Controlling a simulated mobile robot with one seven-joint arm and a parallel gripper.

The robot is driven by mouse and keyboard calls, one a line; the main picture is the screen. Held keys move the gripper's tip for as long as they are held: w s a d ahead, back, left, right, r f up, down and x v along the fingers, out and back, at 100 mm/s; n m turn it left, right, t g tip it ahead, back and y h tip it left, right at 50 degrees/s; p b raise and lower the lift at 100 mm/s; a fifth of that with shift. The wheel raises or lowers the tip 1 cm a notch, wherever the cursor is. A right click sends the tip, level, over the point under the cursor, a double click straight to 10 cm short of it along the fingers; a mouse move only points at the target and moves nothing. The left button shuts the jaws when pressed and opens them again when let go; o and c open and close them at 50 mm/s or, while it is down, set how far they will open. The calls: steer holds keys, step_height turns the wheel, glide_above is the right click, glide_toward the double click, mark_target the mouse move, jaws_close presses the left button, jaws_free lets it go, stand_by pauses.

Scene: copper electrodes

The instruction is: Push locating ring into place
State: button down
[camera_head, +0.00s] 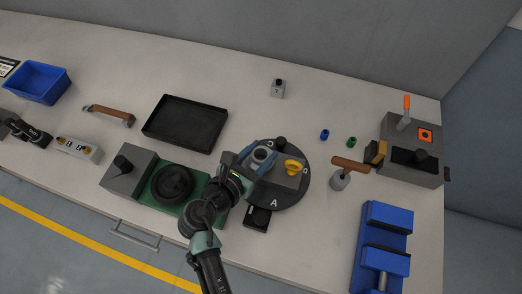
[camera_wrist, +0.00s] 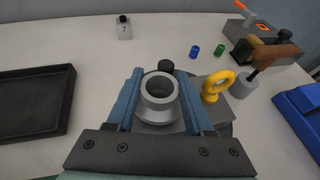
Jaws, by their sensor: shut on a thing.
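A grey flanged ring (camera_wrist: 158,106) with a round hole sits between the two blue fingers of my gripper (camera_wrist: 160,82) in the wrist view. The fingers are shut on its sides. In the head view the ring (camera_head: 261,154) and my gripper (camera_head: 258,158) are over the left part of a dark round plate (camera_head: 275,203) marked with letters. A grey block (camera_head: 288,178) with a yellow eye-shaped piece (camera_head: 293,167) is on the plate, just right of my gripper. The ring's underside is hidden, so I cannot tell whether it touches anything below.
A black tray (camera_head: 186,123) lies left of the plate. A wooden-handled tool (camera_head: 340,183), blue and green cylinders (camera_head: 325,134), a grey machine (camera_head: 412,165) and a blue vise (camera_head: 381,240) are to the right.

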steer(key=shift+f, duration=0.7)
stand_by(0.9)
steer(key=shift+c, duration=1)
jaws_free()
steer(key=shift+p+v, duration=1.6)
steer(key=shift+v, duration=0.85)
steer(key=b+v, duration=0.1)
steer(key=v, duration=1.2)
